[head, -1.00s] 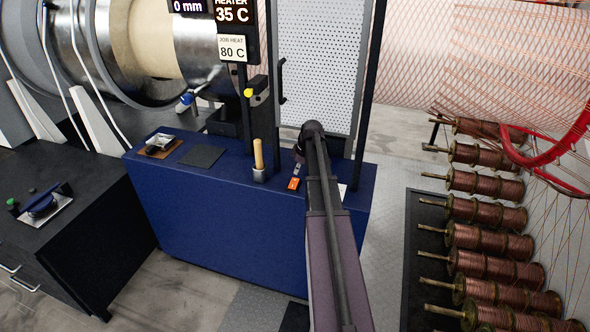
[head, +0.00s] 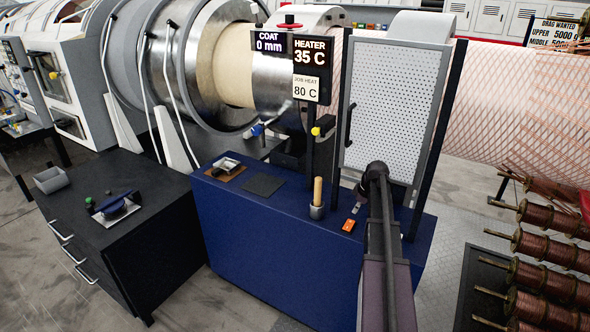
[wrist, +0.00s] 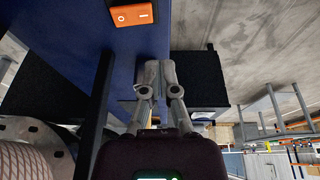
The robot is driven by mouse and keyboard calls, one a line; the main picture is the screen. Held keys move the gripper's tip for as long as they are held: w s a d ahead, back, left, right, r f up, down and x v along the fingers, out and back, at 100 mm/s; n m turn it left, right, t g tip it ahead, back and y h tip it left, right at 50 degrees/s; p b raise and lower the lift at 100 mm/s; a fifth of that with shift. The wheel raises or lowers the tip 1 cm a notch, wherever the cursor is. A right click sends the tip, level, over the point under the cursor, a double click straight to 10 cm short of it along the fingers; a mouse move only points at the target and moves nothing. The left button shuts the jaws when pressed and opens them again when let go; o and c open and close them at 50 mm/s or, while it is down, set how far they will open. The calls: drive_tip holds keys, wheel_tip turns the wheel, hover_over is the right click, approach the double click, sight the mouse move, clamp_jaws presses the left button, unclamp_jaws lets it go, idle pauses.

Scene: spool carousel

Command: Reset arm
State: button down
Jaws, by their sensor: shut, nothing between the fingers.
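My gripper (wrist: 158,78) shows in the wrist view with its two grey fingers together and nothing between them. It is apart from the orange switch (wrist: 132,14), which lies on the blue surface near the top of that view. In the head view my arm rises from the bottom right over the blue bench, and its upper end stands in front of the perforated white panel. My gripper's fingers cannot be made out there. The orange switch also shows on the bench top (head: 348,225), just left of my arm.
The blue bench (head: 270,255) holds a wooden-handled tool (head: 317,196) in a cup and a dark pad (head: 262,185). A post carries the heater display (head: 311,56). The perforated panel (head: 392,105) stands behind my arm.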

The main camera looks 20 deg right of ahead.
drive_tip(key=shift+a, duration=0.1)
drive_tip(key=s+a+m+g, duration=0.2)
drive_tip(key=s+a+m, duration=0.15)
drive_tip(key=a, duration=1.75)
drive_tip(key=s+a+m+h, duration=0.1)
drive_tip(key=s+a+m, duration=0.1)
drive_tip(key=s+a, duration=0.4)
drive_tip(key=s+a+m+g, duration=0.1)
drive_tip(key=s+a, duration=0.5)
drive_tip(key=a, duration=0.7)
drive_tip(key=shift+s+a+f+m+h, duration=0.15)
drive_tip(key=shift+s+f+m+h, duration=0.2)
drive_tip(key=shift+s+h, duration=0.05)
